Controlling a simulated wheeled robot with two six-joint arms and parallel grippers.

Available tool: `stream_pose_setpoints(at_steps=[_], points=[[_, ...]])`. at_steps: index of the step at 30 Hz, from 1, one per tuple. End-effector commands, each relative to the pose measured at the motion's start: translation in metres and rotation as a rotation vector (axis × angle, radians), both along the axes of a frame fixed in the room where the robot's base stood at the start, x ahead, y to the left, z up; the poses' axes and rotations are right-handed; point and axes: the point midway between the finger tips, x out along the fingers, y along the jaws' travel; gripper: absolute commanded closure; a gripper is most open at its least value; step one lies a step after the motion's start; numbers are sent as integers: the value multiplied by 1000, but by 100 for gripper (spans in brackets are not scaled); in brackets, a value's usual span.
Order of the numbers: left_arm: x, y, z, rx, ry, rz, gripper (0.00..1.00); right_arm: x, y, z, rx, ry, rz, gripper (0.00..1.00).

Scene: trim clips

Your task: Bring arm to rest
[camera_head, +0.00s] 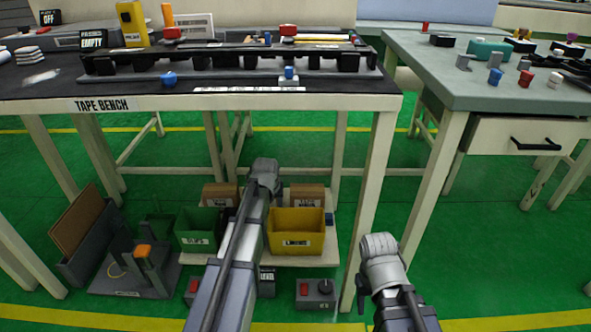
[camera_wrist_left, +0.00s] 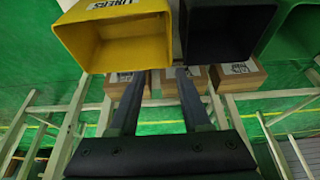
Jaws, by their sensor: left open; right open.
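My left arm (camera_head: 240,243) reaches forward from the bottom of the head view, in front of the low shelf under the tape bench. Its gripper's fingers cannot be made out there. In the left wrist view my left gripper (camera_wrist_left: 157,85) has its two dark fingers apart with nothing between them. A yellow bin (camera_wrist_left: 122,46) and a dark bin lie beyond the fingertips, upside down in that view. My right arm (camera_head: 388,278) shows at the bottom, right of centre, ending in a rounded grey joint. Its gripper is not visible.
The tape bench (camera_head: 240,103) spans the left, with black holders and small coloured parts on top. The low shelf holds a green bin (camera_head: 197,241), the yellow bin (camera_head: 284,244) and cardboard boxes. A grey table (camera_head: 450,85) stands right. Green floor (camera_head: 485,260) is clear at lower right.

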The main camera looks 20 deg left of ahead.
Motion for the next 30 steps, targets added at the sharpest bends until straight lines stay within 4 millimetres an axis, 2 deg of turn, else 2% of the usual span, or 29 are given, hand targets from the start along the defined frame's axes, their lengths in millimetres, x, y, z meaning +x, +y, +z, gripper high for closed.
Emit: stream_pose_setpoints(at_steps=[4,5,8,12,15,18,24,26,27,30], points=[[-7,-10,4,0,11,-16,52,0,0,5,0,0,0,50],[-11,-18,6,1,21,-29,52,0,0,8,0,0,1,50],[-39,-58,19,7,71,-100,52,0,0,24,0,0,2,50],[-104,-130,42,30,183,-250,52,0,0,53,-1,1,6,50],[-149,-167,54,49,258,-344,52,0,0,69,-1,2,8,50],[-189,-194,66,71,322,-426,52,0,0,82,-2,2,10,50],[-262,-226,90,118,431,-566,52,0,-1,106,-2,3,13,50],[-281,-232,99,132,459,-600,52,0,-1,114,-3,2,14,50],[-272,-231,110,128,455,-589,52,0,-1,125,-2,3,14,50],[-270,-231,130,127,453,-586,52,0,-1,145,-3,4,13,50]])
